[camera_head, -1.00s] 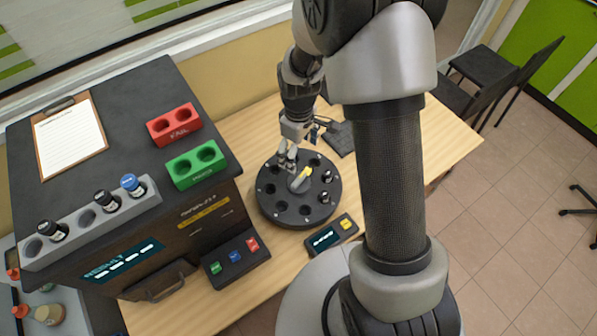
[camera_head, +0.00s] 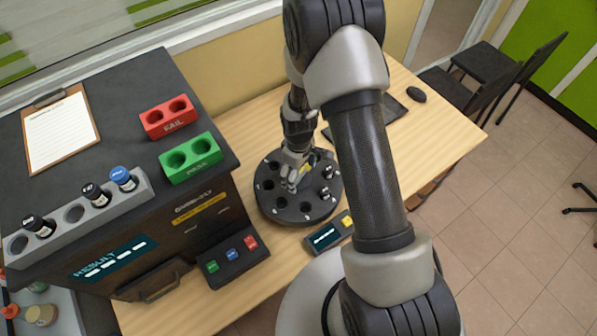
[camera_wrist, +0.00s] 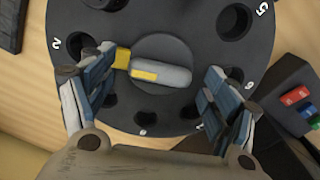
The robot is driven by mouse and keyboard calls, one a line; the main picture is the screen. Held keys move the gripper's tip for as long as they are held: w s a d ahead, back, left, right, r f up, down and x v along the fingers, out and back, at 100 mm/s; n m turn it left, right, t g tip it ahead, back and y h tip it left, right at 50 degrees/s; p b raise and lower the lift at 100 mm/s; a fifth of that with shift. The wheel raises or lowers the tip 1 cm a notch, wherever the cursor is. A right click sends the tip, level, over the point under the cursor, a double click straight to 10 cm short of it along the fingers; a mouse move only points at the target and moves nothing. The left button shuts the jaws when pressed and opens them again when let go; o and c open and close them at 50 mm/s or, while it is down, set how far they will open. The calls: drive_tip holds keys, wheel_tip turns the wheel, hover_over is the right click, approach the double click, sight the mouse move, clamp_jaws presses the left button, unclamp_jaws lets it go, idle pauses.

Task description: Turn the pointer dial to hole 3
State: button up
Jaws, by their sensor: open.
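The round black dial base (camera_head: 291,214) stands on the wooden table, with holes around its rim. In the wrist view, it (camera_wrist: 235,60) fills most of the picture. The grey pointer (camera_wrist: 165,75) sits at its centre, with a yellow tip aimed left in that view. A rim label there looks like a 2 at the left and a 5 at the upper right; others are hard to read. My gripper (camera_wrist: 160,70) is open, with one finger by the yellow tip and the other right of the pointer. In the head view, my gripper (camera_head: 294,176) hides much of the pointer.
Small dark vials (camera_head: 326,181) stand in holes on the dial's right. A small display box (camera_head: 326,236) lies in front of it. The analyser (camera_head: 200,215) with its button panel (camera_head: 235,257) is at the left, carrying green (camera_head: 190,160) and red (camera_head: 168,120) holders and a vial rack (camera_head: 105,208).

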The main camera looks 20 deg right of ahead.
drive_tip(key=shift+c, duration=0.4)
drive_tip(key=c, duration=1)
drive_tip(key=m, duration=0.4)
drive_tip(key=shift+m+b, duration=0.3)
drive_tip(key=shift+b, duration=0.05)
drive_tip(key=shift+m, duration=2)
drive_tip(key=o, duration=1.1)
